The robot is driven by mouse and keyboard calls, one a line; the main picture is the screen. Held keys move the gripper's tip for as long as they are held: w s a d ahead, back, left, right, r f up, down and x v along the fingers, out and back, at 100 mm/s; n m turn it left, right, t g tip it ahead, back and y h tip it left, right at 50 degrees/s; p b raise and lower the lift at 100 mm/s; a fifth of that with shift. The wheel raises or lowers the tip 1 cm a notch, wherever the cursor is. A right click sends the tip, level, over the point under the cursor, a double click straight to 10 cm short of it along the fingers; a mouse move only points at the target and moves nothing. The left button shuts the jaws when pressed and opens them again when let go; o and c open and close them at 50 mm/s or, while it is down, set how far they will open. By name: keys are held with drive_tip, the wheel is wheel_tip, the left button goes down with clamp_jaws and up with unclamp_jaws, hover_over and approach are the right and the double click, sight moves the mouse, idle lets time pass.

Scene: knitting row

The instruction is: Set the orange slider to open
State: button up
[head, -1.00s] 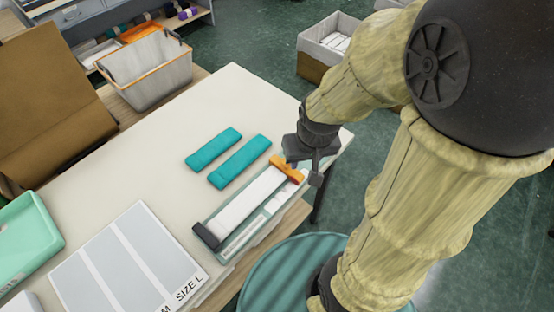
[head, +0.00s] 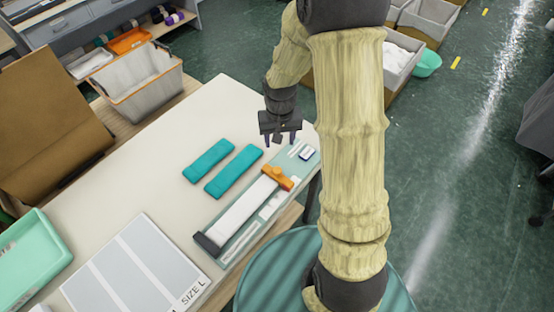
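The orange slider (head: 278,177) sits on a flat grey-green gauge board (head: 247,241) near the table's front edge. It lies across the far end of a white strip (head: 242,208), with a dark end block (head: 207,243) at the near end. Board with a small white and blue label shows beyond the slider. Any marking that names the open position is too small to read. My gripper (head: 280,141) is above and behind the slider, apart from it. Its two fingers point down with a gap between them, and it looks empty.
Two teal pads (head: 208,160) lie left of the board. A size chart (head: 135,265) and a mint tray (head: 32,252) are at the lower left. A grey bin (head: 140,80) stands behind the table. The table's far part is clear.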

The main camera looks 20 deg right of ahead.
sight(277, 170)
drive_tip(key=shift+w+f+g+p, duration=0.15)
drive_tip(key=shift+w+f+p, duration=0.15)
drive_tip(key=shift+w, duration=0.3)
drive_tip(key=shift+w+f+g+p, duration=0.15)
drive_tip(key=shift+w+f, duration=0.25)
drive_tip(key=shift+w, duration=0.15)
wheel_tip(277, 170, down, 17)
drive_tip(key=p, duration=0.5)
drive_tip(key=shift+f+p, duration=0.2)
drive_tip(key=shift+p, duration=0.1)
clamp_jaws()
